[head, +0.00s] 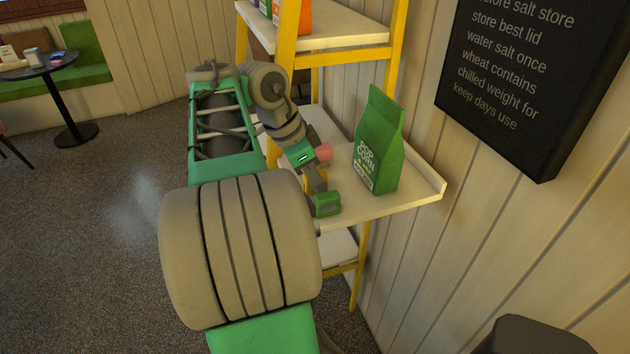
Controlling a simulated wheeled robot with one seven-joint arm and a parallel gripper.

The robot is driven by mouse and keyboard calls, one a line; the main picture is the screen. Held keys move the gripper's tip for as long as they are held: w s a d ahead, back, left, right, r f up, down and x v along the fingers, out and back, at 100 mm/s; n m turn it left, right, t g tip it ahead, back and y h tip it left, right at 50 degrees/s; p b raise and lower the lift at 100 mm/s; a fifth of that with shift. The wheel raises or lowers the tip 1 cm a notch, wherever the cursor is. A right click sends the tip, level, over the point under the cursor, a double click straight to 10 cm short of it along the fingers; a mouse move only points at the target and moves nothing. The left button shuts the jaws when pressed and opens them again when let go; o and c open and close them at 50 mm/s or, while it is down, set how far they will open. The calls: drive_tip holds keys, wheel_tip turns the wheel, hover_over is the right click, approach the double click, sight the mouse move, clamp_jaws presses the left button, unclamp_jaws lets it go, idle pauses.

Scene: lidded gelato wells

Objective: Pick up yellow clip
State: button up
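My gripper (322,192) reaches down over the pale middle shelf (415,188), near its front edge, to the left of the green bag. Its green-tipped end is low, close to the shelf surface. I cannot tell whether it touches the shelf, or whether its fingers are open or shut. A small yellow-orange patch (317,174) shows beside the fingers. It is too small and too covered to tell whether it is the yellow clip or something else. No yellow clip can be made out clearly elsewhere.
A green popcorn bag (380,145) stands upright on the shelf, close to the right of my gripper. A pinkish object (324,151) shows just behind the gripper. Yellow uprights (395,60) frame the shelf, and an upper shelf (335,35) lies above. A black board (540,80) hangs at right.

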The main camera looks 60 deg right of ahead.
clamp_jaws()
drive_tip(key=shift+r, duration=0.15)
